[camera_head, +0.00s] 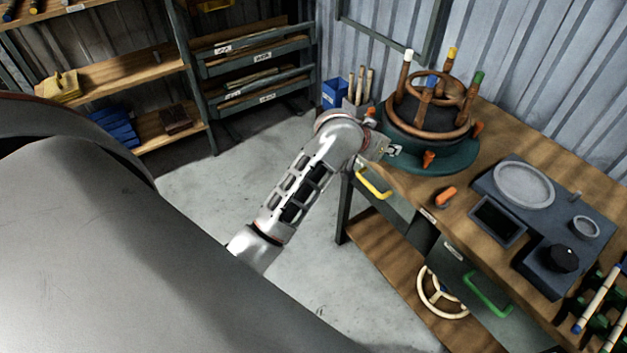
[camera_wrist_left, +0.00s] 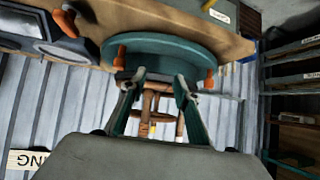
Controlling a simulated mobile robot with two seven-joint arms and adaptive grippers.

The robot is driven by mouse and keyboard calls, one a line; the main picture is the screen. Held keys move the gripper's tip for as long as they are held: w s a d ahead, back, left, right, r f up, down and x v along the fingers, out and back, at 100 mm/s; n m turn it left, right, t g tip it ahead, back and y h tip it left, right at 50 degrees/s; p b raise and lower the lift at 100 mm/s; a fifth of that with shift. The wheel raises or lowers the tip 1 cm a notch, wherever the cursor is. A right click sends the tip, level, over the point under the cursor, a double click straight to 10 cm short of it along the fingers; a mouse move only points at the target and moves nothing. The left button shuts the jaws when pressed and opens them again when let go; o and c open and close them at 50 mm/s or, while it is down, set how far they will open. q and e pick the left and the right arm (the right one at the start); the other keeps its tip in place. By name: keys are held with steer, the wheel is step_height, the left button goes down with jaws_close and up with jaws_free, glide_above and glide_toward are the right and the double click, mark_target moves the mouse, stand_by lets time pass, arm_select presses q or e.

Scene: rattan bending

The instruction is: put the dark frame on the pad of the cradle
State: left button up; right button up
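A dark brown frame of rings and upright posts (camera_head: 433,130) with white, yellow, green and blue caps stands around a black drum on a round green base (camera_head: 455,160) at the bench's back left. Orange clamps sit on the base's rim. I cannot tell for certain which part is the cradle's pad. My left gripper (camera_head: 392,150) is at the base's left edge. In the left wrist view, my left gripper (camera_wrist_left: 160,80) has its fingertips apart, with brown frame parts (camera_wrist_left: 147,105) showing between and beyond them; contact is unclear. My right gripper is not in view.
The wooden bench (camera_head: 425,190) also carries a dark grey board (camera_head: 515,220) with a round pale dish (camera_head: 523,185) and a black knob. Capped rods (camera_head: 600,300) lie at the right edge. A pale wheel-like frame (camera_head: 432,300) is on the lower shelf. Shelving stands at back left.

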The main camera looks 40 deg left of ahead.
arm_select(q)
steer(key=s+f+m, duration=0.1)
steer(key=s+f, duration=1.1)
steer(key=s, duration=0.4)
steer(key=s+f, duration=1.2)
steer(key=s, duration=0.5)
steer(key=shift+d+m, duration=0.2)
steer(key=shift+m, duration=0.2)
steer(key=shift+w, duration=0.1)
